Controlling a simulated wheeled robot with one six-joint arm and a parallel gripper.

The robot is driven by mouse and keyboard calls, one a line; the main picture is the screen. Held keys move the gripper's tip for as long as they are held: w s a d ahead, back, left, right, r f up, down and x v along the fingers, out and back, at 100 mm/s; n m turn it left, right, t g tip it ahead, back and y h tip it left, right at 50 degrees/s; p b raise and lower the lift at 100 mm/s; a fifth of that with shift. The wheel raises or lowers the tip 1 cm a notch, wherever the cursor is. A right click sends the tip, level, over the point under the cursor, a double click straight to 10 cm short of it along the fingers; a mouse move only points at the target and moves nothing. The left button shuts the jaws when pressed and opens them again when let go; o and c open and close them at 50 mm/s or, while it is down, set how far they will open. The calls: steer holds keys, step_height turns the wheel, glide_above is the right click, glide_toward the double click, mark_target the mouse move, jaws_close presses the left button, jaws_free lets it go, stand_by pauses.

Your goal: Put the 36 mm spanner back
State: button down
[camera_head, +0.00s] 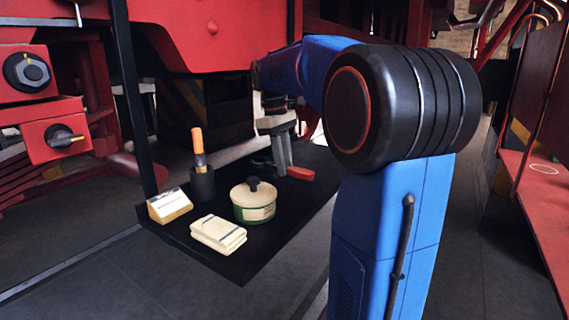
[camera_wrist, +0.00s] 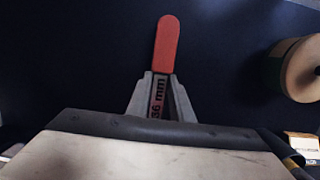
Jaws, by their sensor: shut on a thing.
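The 36 mm spanner shows in the wrist view as a red handle (camera_wrist: 167,42) and a grey shank marked "36 mm" (camera_wrist: 158,97). My gripper (camera_wrist: 161,84) is shut on the shank, one finger on each side. The spanner's far end is hidden by the gripper body. In the head view my gripper (camera_head: 284,164) points down over the right part of a black board (camera_head: 260,257), and the red handle (camera_head: 301,173) sticks out to its right, at or just above the board. I cannot tell whether it touches.
On the board stand a lidded cream-and-green pot (camera_head: 254,203), a folded cloth (camera_head: 217,234), a small card block (camera_head: 169,206) and a black cup (camera_head: 202,185) with an orange-handled tool (camera_head: 198,141). Red machinery (camera_head: 215,35) overhangs behind. A red bench (camera_head: 540,190) stands at right.

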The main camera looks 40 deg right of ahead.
steer(key=shift+s+f, duration=0.15)
steer(key=shift+f, duration=0.75)
steer(key=c, duration=1.5)
jaws_free()
steer(key=shift+c, duration=0.2)
steer(key=shift+o, duration=0.3)
steer(key=w+a+r, duration=0.1)
steer(key=w+r, duration=0.2)
steer(key=r, duration=1.5)
steer(key=shift+r, duration=0.2)
steer(key=shift+a+r, duration=0.1)
steer(key=shift+r, duration=0.15)
